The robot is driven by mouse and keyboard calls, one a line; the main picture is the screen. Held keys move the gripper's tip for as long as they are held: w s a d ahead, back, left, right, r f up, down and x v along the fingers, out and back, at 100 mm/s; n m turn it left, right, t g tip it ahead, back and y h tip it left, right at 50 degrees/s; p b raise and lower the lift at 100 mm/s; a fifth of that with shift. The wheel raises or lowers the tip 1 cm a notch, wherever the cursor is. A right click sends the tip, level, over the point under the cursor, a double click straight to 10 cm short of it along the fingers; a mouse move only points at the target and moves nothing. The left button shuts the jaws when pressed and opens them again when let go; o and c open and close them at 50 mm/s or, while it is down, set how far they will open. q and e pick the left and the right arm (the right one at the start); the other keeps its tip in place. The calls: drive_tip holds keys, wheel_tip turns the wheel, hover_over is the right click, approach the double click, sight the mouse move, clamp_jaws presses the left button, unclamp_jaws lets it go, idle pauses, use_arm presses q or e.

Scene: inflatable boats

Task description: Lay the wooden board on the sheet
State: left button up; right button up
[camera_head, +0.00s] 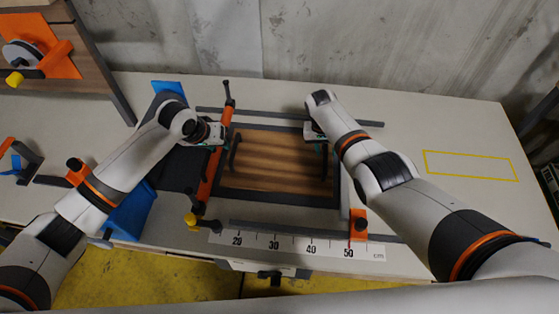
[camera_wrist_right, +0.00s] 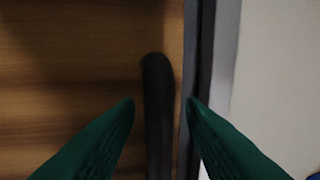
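The wooden board (camera_head: 280,160) lies flat on the table, brown with a black bar handle near each side. Dark material borders it (camera_head: 280,198); I cannot tell whether this is the sheet or a frame. My right gripper (camera_head: 320,142) is over the right handle (camera_head: 325,165). In the right wrist view its green fingers (camera_wrist_right: 160,104) are open, one on each side of the handle (camera_wrist_right: 157,85), with gaps showing. My left gripper (camera_head: 225,142) is at the left handle (camera_head: 235,155); its fingers are too small to read.
An orange bar (camera_head: 210,170) stands along the board's left side. A ruler strip (camera_head: 295,244) lies in front, with an orange block (camera_head: 358,225) at its right. A yellow outlined rectangle (camera_head: 470,165) marks bare table at right. Blue blocks (camera_head: 132,212) stand left.

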drive_tip(key=shift+r, duration=0.35)
use_arm(q)
drive_tip(key=shift+s+a+r, duration=0.1)
drive_tip(key=shift+s+r, duration=0.05)
drive_tip(key=shift+r, duration=0.25)
use_arm(e)
wheel_tip(320, 180, up, 11)
drive_tip(key=a, duration=0.2)
drive_tip(key=shift+w+a, duration=0.15)
drive_tip(key=shift+w, duration=0.1)
drive_tip(key=shift+s, duration=0.1)
